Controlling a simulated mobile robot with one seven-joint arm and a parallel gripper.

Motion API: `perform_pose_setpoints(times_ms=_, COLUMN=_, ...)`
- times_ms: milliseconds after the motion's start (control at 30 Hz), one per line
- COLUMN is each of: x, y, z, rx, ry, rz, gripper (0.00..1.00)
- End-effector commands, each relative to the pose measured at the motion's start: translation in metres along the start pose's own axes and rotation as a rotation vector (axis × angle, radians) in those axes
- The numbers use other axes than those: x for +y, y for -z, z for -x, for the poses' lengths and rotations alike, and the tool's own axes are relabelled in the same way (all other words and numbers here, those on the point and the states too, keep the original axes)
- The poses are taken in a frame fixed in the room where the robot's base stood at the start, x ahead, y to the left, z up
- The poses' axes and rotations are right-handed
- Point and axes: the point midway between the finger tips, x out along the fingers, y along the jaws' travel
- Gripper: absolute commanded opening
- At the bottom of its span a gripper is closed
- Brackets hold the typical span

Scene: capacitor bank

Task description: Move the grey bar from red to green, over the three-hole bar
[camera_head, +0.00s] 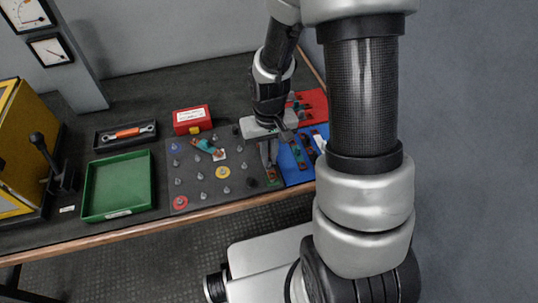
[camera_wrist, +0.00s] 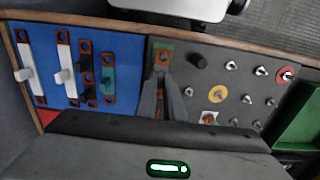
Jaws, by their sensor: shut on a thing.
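My gripper (camera_wrist: 162,88) is shut at the front right of the stud board, pointing down. Between its fingers is a narrow copper-coloured bar, apparently the grey bar; the fingers hide its handle. A copper end with a dark hole (camera_wrist: 163,58) shows just beyond the fingertips, over a small green patch (camera_wrist: 155,47). I cannot tell whether it touches the patch or which piece is the three-hole bar. The red mat (camera_head: 315,97) lies behind my gripper at the back right, with pieces on it.
The blue mat (camera_wrist: 125,45) beside the board holds several bars with white, black and green handles. The stud board (camera_head: 198,188) carries upright studs and a teal-handled piece (camera_head: 203,146). A green tray (camera_head: 117,185), a tool tray (camera_head: 103,139) and a red box (camera_head: 192,117) stand left and behind.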

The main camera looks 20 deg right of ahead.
Motion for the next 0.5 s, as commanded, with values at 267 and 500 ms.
perform_pose_setpoints(times_ms=267, x=0.0, y=0.0, z=-0.0042, rx=0.0, ry=0.0, rz=0.0, gripper=0.0)
perform_pose_setpoints(times_ms=500, x=0.0, y=0.0, z=-0.0078, rx=0.0, ry=0.0, rz=0.0, gripper=0.0)
